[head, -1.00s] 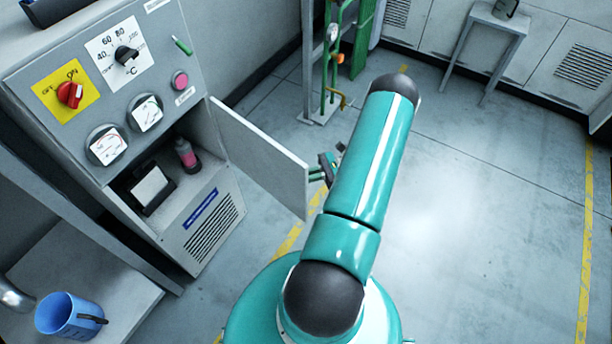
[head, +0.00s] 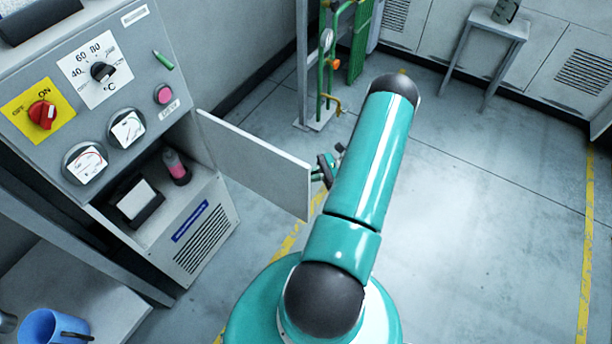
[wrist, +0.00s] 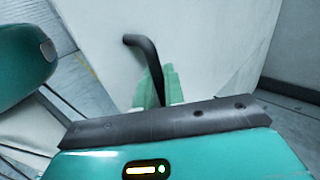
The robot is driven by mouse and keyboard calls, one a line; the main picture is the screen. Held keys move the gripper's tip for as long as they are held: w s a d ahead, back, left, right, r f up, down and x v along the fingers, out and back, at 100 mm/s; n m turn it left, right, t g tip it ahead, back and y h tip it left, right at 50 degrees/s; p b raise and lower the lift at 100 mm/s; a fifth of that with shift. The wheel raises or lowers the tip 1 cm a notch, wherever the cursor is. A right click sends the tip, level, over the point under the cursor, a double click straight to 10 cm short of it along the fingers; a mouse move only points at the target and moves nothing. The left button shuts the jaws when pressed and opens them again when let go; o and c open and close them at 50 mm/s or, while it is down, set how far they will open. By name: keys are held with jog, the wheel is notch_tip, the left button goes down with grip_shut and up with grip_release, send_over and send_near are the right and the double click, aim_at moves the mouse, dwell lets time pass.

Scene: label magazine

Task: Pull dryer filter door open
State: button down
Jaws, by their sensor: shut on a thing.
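The filter door (head: 255,165) is a flat pale grey panel on the dryer cabinet (head: 205,225), and it stands wide open, swung out to the right of its compartment. My gripper (head: 318,172) is at the door's free edge, partly hidden behind my teal arm. In the wrist view the door (wrist: 215,50) fills the middle, with a black bent handle (wrist: 143,45) on its face. The teal fingers of my gripper (wrist: 160,88) are shut on the handle's lower part.
A blue mug (head: 50,328) stands on the bench at lower left. Green pipework (head: 325,70) stands behind the door.

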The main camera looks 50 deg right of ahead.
jog(key=shift+a, duration=0.1)
jog(key=c, duration=1.6)
grip_release()
jog(key=shift+c, duration=0.2)
jog(key=v, duration=1.4)
